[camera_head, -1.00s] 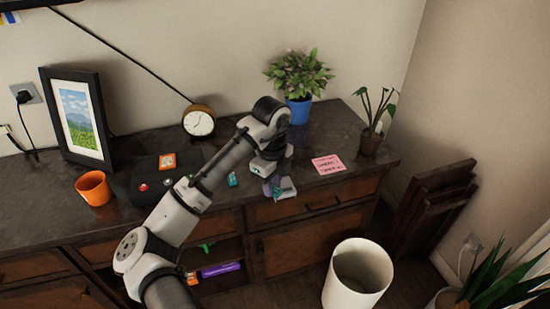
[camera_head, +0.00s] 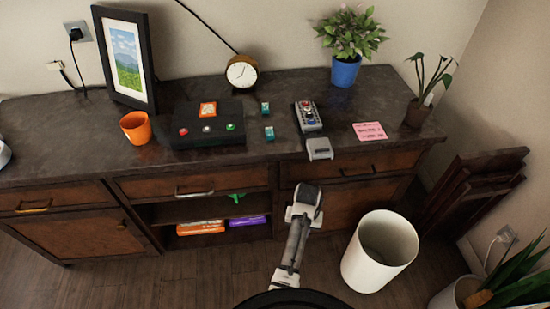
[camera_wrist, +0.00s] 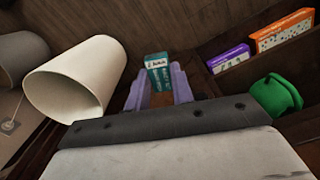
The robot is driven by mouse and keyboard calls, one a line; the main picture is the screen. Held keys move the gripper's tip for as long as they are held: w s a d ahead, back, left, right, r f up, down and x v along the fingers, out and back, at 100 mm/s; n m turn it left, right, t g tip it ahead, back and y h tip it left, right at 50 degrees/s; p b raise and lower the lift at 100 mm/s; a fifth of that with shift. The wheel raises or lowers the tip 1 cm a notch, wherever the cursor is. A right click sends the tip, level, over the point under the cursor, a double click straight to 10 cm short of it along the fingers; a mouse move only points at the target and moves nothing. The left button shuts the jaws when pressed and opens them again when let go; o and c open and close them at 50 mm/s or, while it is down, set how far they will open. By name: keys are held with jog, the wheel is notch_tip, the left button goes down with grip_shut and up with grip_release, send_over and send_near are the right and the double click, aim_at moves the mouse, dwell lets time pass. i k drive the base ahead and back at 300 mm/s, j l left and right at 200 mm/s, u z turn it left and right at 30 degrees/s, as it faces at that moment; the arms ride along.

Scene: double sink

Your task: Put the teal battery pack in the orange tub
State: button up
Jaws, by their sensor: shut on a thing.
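A teal battery pack (camera_wrist: 157,72) with a pale label is held between the purple fingers of my gripper (camera_wrist: 160,88), in the wrist view. In the head view my gripper's wrist is low, in front of the cabinet and left of the white bin; its fingers and the held pack are hidden. The orange tub (camera_head: 135,127) stands upright on the left part of the dresser top, far up and left of my gripper. Two small teal blocks (camera_head: 265,107) (camera_head: 269,132) also lie on the dresser top, near its middle.
A dark button box (camera_head: 205,135) stands right of the tub, with a picture frame (camera_head: 127,58) behind. A grey device (camera_head: 308,117) and a grey cover (camera_head: 319,148) lie at right. A white bin (camera_head: 380,252) stands on the floor. An open shelf holds several boxes.

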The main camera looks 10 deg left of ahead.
aim_at(142, 136)
jog(key=l+u, duration=0.1)
jog(key=u, duration=0.35)
jog(key=i+l+u, duration=0.1)
jog(key=u, duration=0.3)
jog(key=l+u, duration=0.1)
jog(key=u, duration=0.35)
jog(key=l+u, duration=0.15)
jog(key=u, duration=0.25)
jog(key=i, duration=0.05)
